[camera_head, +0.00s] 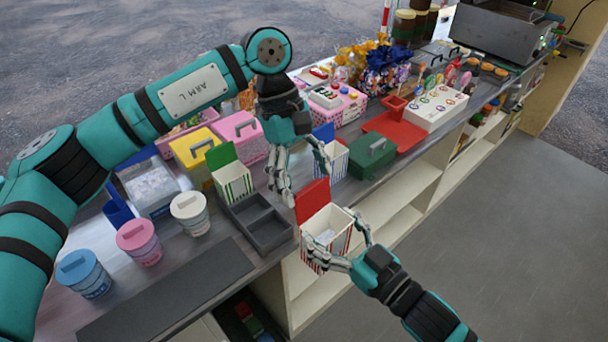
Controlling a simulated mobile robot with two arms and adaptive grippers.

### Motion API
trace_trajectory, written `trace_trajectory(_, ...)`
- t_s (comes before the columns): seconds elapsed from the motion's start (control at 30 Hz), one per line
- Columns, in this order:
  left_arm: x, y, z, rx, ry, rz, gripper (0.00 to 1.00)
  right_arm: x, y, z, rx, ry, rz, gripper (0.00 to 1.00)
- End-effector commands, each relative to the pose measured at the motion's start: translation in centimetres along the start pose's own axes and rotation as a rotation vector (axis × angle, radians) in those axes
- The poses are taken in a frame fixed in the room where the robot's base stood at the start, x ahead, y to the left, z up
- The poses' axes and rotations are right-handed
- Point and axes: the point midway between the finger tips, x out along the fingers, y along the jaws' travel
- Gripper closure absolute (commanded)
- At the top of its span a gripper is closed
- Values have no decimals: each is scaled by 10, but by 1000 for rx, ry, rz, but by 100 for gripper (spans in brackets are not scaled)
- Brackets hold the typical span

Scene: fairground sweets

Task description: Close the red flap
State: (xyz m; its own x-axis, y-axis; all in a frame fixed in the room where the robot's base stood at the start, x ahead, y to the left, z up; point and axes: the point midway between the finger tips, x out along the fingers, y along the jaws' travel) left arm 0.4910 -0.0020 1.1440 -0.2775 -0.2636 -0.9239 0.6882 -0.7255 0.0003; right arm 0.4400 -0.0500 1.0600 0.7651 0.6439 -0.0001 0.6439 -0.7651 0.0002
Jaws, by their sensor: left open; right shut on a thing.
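The red flap (312,200) stands raised at the back of a red-and-white striped box (323,239), which is open at the top. Something pale shows inside the box. My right gripper (335,238) is shut on this striped box, with fingers on either side of it, at the counter's front edge. I cannot tell if the box rests on the counter. My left gripper (300,175) is open and empty, pointing down above the counter, behind and a little left of the red flap, apart from it.
A green-flap box (233,182) and a grey divided tray (260,224) stand left of the red-flap box. A blue-flap box (334,158) and a dark green case (372,157) stand behind it. Lidded tubs (138,242) are at left. A dark mat (165,295) lies clear in front.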

Motion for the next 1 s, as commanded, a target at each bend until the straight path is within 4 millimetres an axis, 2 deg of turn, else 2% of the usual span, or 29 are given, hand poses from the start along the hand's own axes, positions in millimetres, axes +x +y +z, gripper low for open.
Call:
trace_trajectory(0.07, 0, 0, 0, 0, 0, 0, 21, 0, 0, 0, 0, 1, 0, 42)
trace_trajectory(0.4, 0, 1, 0, 0, -1, 4, 65, 0, -2, -1, 0, 3, -3, 41)
trace_trajectory(0.43, 0, 1, 1, 0, -1, 4, 67, 0, -2, -1, 0, 4, -4, 41)
trace_trajectory(0.77, 0, 2, 7, 4, 54, 3, 67, 0, -4, -3, 0, 8, -8, 40)
trace_trajectory(1.0, 2, 2, 20, 8, 210, 4, 67, 0, -4, -4, -1, 11, -9, 40)
